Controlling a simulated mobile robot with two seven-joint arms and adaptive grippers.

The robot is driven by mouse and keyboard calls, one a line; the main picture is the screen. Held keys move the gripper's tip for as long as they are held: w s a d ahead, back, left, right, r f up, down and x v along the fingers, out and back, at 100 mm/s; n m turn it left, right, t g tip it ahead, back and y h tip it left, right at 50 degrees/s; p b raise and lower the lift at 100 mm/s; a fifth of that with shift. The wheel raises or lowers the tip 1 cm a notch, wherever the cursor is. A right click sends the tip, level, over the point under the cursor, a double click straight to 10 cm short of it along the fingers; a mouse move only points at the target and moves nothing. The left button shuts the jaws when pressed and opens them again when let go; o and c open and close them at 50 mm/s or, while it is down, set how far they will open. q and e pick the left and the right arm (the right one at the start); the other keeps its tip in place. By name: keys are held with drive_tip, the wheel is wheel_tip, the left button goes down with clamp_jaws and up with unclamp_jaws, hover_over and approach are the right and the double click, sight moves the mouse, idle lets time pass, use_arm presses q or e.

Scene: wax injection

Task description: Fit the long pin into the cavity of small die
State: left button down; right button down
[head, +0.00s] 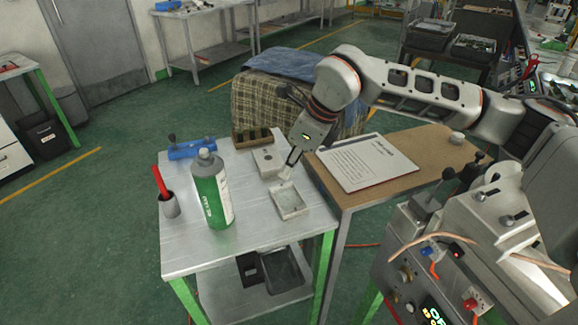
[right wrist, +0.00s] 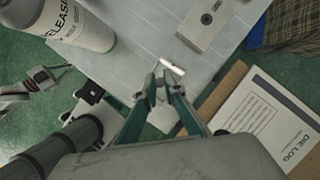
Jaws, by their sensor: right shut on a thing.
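My right gripper (head: 290,162) reaches over the table from the right, pointing down. It is shut on the long pin, a short white piece (head: 285,173) at its fingertips. In the right wrist view, the pin (right wrist: 173,67) lies crosswise just beyond the fingertips (right wrist: 156,85). A grey die block (head: 268,161) with a small round hole lies behind the fingertips; it also shows in the right wrist view (right wrist: 215,18). A pale die part with a shallow recess (head: 290,201) lies in front. I cannot tell which is the small die.
A blue fixture (head: 192,148) and a brown slotted rack (head: 252,138) are behind. A paper sheet (head: 366,161) lies on the right-hand table.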

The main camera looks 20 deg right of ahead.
sight(283, 196)
wheel_tip(283, 196, down, 3)
drive_tip(key=shift+r+b, duration=0.15)
drive_tip(key=shift+b, duration=0.6)
drive_tip(key=shift+f+b, duration=0.75)
drive_tip(key=shift+f, duration=0.55)
drive_tip(key=shift+f+b, duration=0.35)
drive_tip(key=shift+f, duration=0.55)
drive_tip(key=c, duration=2)
unclamp_jaws()
drive_tip(key=shift+c, duration=0.2)
